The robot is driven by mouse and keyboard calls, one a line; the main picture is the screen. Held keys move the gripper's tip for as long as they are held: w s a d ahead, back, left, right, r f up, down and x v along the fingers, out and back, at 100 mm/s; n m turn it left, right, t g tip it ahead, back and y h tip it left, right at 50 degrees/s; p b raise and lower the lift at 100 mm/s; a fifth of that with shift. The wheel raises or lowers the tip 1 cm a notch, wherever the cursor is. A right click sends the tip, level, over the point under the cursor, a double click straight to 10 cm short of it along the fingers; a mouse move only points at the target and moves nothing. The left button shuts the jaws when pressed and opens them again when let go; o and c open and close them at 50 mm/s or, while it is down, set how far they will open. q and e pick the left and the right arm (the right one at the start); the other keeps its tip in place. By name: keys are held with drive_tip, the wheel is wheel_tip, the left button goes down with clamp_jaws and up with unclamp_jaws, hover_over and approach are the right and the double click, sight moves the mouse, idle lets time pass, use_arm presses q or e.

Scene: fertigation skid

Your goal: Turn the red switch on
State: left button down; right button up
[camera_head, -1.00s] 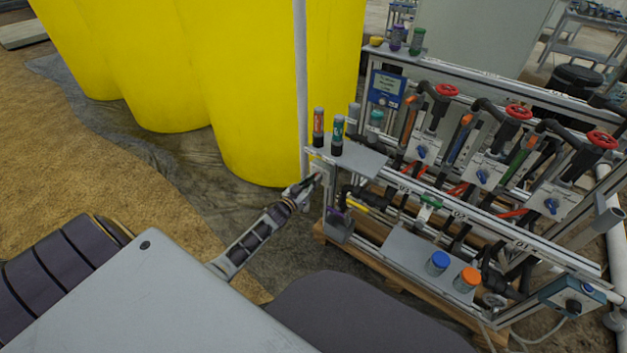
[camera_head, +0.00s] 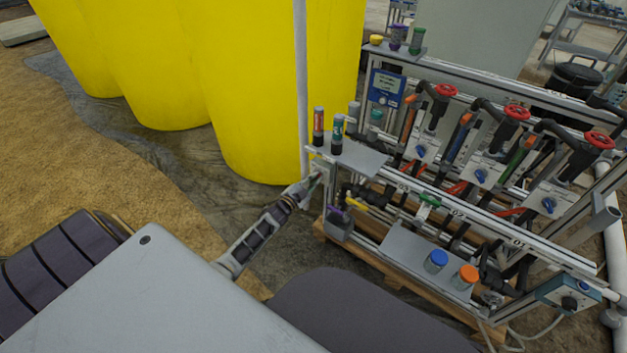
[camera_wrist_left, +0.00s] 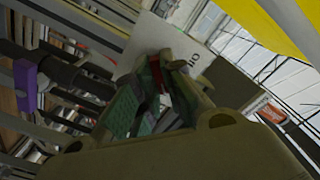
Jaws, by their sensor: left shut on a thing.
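The red switch (camera_wrist_left: 157,74) shows as a narrow red piece between the fingertips in the left wrist view, in front of a pale plate (camera_wrist_left: 193,45) with dark markings. The fingers hide most of it, and I cannot read its position. My left gripper (camera_head: 313,183) is at the near left end of the skid frame, just below the small shelf. In the left wrist view, its green-padded fingers (camera_wrist_left: 155,95) are closed on the switch. In the head view, the switch is hidden by the gripper. My right gripper is not in view.
The skid's shelf (camera_head: 362,160) above the gripper holds upright bottles (camera_head: 337,135). A pale vertical pole (camera_head: 302,90) stands close behind the gripper, with yellow tanks (camera_head: 250,90) beyond. A lower shelf (camera_head: 405,250) carries blue-capped and orange-capped jars. Open floor lies to the left.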

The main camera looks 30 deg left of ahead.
use_arm(q)
drive_tip(key=shift+f+m, duration=0.1)
drive_tip(key=shift+m, duration=0.2)
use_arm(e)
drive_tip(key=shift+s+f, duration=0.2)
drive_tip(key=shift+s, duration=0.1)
use_arm(q)
drive_tip(key=c, duration=1.5)
unclamp_jaws()
drive_tip(key=shift+s+a, duration=0.15)
drive_tip(key=shift+s, duration=1.85)
drive_tip(key=shift+s+a, duration=0.15)
drive_tip(key=shift+s, duration=1.85)
drive_tip(key=shift+s+a, duration=0.15)
drive_tip(key=shift+s, duration=1.85)
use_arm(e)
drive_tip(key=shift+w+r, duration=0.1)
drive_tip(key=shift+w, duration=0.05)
